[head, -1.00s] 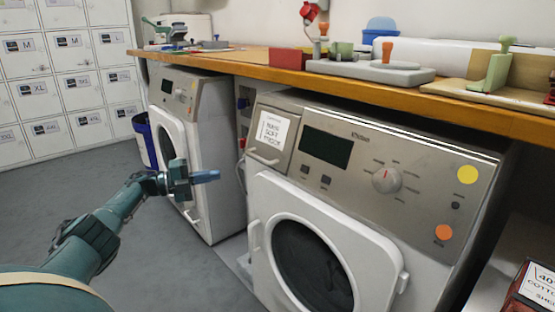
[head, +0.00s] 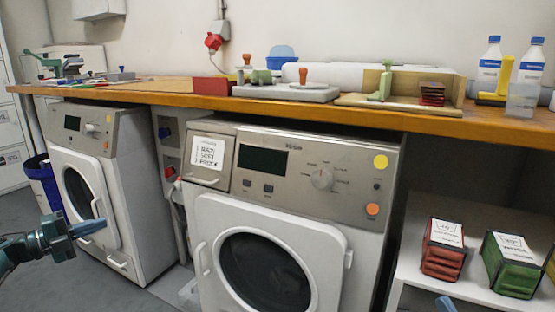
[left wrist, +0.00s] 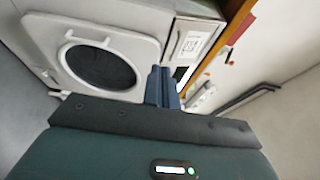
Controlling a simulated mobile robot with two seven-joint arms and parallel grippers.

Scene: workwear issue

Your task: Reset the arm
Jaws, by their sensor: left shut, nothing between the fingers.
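My left gripper (head: 98,226) is at the lower left of the head view, in front of the left washing machine (head: 72,125). Its blue fingers are together and empty. They also show shut in the left wrist view (left wrist: 162,84), with a washing machine front beyond them. A small blue tip (head: 445,303) at the bottom edge of the head view looks like a finger of my right gripper. The rest of that gripper is out of the picture, so its opening cannot be told.
A wooden counter (head: 190,100) runs above both machines, with presses, stamps and bottles on it. The nearer washing machine (head: 345,205) stands in the middle. A white shelf (head: 400,262) at right holds red (head: 443,250) and green (head: 511,265) packs. Grey floor is clear at lower left.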

